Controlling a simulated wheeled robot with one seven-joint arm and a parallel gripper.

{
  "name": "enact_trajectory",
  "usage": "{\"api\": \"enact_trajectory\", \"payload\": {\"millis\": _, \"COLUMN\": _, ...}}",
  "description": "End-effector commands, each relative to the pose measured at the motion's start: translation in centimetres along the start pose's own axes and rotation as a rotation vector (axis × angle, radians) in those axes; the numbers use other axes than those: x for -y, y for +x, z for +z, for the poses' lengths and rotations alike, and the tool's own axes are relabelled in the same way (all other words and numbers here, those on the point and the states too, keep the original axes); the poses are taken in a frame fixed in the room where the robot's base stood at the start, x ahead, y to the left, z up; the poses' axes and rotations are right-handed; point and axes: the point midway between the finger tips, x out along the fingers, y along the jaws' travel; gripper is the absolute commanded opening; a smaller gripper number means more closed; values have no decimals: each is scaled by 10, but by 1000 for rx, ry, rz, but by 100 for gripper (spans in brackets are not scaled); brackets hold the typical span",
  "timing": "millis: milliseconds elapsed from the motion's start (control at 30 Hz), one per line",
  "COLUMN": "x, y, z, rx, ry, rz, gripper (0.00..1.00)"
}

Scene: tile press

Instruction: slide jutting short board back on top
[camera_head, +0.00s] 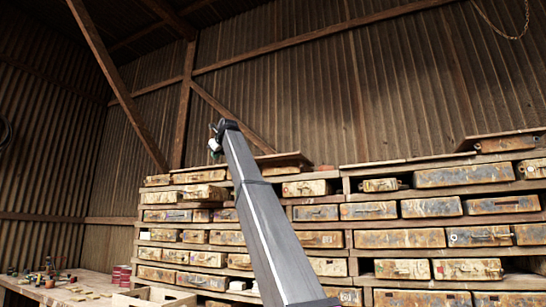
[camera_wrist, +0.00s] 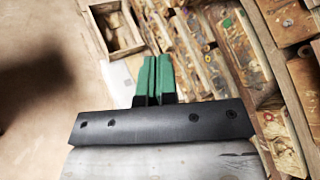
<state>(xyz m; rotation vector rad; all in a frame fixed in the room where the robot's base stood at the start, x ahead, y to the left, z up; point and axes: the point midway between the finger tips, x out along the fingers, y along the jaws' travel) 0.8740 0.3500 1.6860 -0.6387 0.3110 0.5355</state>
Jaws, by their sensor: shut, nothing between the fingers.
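Short boards lie on top of the tall rack in the head view. One board (camera_head: 284,158) lies at the middle, partly behind my grey column or arm. Another board (camera_head: 508,135) lies at the far right over a box. I cannot tell for sure which one juts out. My gripper (camera_wrist: 154,62) shows in the wrist view as two green fingers close together, shut and empty. Neither finger touches a board. The wrist view looks down past the rack front, and neither top board is recognisable there.
The rack (camera_head: 348,240) holds many worn metal boxes and drawers; its front (camera_wrist: 222,70) runs along the wrist view's right. A wooden crate (camera_wrist: 122,39) sits at the wrist view's upper left. A workbench (camera_head: 100,284) with small jars stands at left. Corrugated walls and beams stand behind.

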Motion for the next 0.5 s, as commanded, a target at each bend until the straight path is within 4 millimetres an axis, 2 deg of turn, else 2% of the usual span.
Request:
{"api": "enact_trajectory", "payload": {"millis": 33, "x": 12, "y": -4, "z": -15, "rx": -39, "ry": -51, "rz": -75, "gripper": 0}}
{"api": "enact_trajectory", "payload": {"millis": 200, "x": 59, "y": -24, "z": -53, "rx": -196, "ry": -253, "rz": -339, "gripper": 0}}
{"api": "enact_trajectory", "payload": {"millis": 400, "x": 108, "y": -64, "z": -86, "rx": -409, "ry": -491, "rz": -612, "gripper": 0}}
{"api": "enact_trajectory", "payload": {"millis": 500, "x": 124, "y": -84, "z": -96, "rx": -505, "ry": -589, "rz": -713, "gripper": 0}}
